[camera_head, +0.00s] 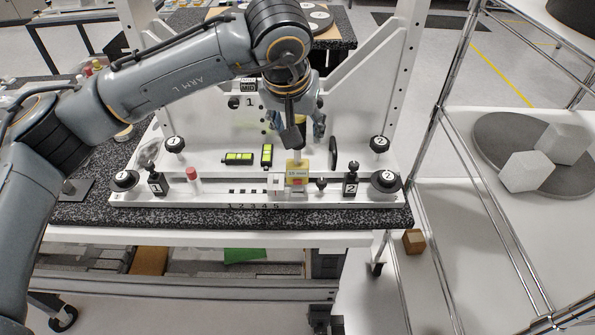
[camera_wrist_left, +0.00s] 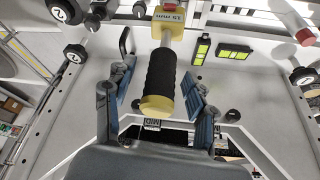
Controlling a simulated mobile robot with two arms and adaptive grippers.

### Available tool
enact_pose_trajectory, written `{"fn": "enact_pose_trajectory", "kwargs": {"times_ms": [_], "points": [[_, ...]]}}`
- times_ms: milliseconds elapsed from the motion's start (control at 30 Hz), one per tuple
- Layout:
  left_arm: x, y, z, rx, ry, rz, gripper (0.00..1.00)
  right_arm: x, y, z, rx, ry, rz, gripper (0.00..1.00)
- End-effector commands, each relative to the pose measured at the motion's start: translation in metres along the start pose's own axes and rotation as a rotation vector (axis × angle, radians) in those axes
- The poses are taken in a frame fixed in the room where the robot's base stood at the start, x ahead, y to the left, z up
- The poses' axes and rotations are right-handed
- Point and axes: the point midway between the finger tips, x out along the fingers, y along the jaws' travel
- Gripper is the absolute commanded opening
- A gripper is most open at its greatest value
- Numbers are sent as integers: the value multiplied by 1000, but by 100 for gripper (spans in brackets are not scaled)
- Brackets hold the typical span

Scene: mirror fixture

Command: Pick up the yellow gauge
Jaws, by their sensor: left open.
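The yellow gauge (camera_head: 297,172) stands at the front middle of the white fixture. Its yellow block, marked 15 mm, also shows at the top of the left wrist view (camera_wrist_left: 168,15). A light shaft joins the block to a black ribbed grip with a yellow end cap. My left gripper (camera_head: 305,135) is above the gauge in the head view and partly hides its upper part. In the left wrist view its open fingers (camera_wrist_left: 158,82) lie on either side of the black grip, with gaps visible. My right gripper is not in view.
Two black-and-green blocks (camera_head: 239,158) lie left of the gauge. A wire rack with a grey round tray (camera_head: 490,150) stands at right.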

Motion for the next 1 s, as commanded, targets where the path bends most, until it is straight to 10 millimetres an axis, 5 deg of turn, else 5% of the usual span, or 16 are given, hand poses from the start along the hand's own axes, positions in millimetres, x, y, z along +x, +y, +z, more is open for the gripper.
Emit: {"fn": "enact_pose_trajectory", "kwargs": {"times_ms": [33,300,767,1000], "points": [[0,0,0,0,0,0,50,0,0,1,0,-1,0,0],[0,0,0,0,0,0,0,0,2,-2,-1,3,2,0],[-3,0,-2,-1,2,1,0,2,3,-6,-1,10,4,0],[-26,1,-12,-2,6,0,0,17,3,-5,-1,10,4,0]]}}
